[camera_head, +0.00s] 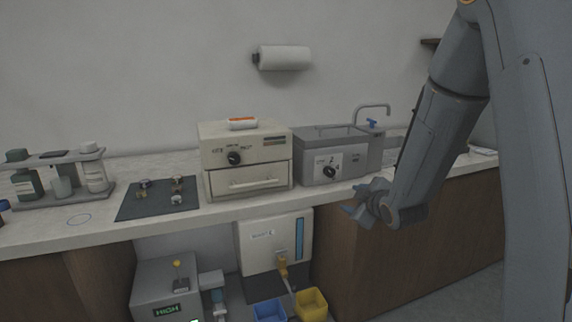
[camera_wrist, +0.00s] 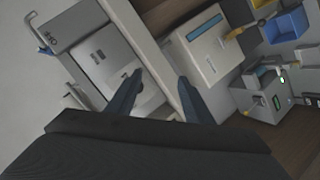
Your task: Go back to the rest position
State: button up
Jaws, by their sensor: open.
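My gripper (camera_head: 366,205) hangs at the end of my arm, in front of the counter's front edge at the right of the head view. Its two fingers are apart in the wrist view (camera_wrist: 158,85), with nothing between them. The fingers look toward the counter and the units below it. No object is in the gripper.
The counter (camera_head: 130,225) carries a beige drawer unit (camera_head: 246,160), a grey basin unit (camera_head: 325,165), a dark mat (camera_head: 157,198) with several small parts and a bottle rack (camera_head: 70,160). Below are a white unit (camera_head: 262,250), a grey box (camera_head: 160,285), and blue (camera_head: 269,311) and yellow bins (camera_head: 312,304).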

jog(key=s+a+m+g+h+p, duration=0.1)
jog(key=s+m+g, duration=0.5)
jog(key=s, duration=1.2)
jog(key=s+a+m+g+p, duration=0.2)
jog(key=s+m+g+p, duration=0.2)
jog(key=s, duration=1.4)
jog(key=m+g, duration=0.2)
jog(key=g, duration=0.1)
jog(key=shift+s+a+r+h, duration=0.2)
jog(key=shift+s+a+h, duration=0.05)
jog(key=shift+a+h, duration=0.15)
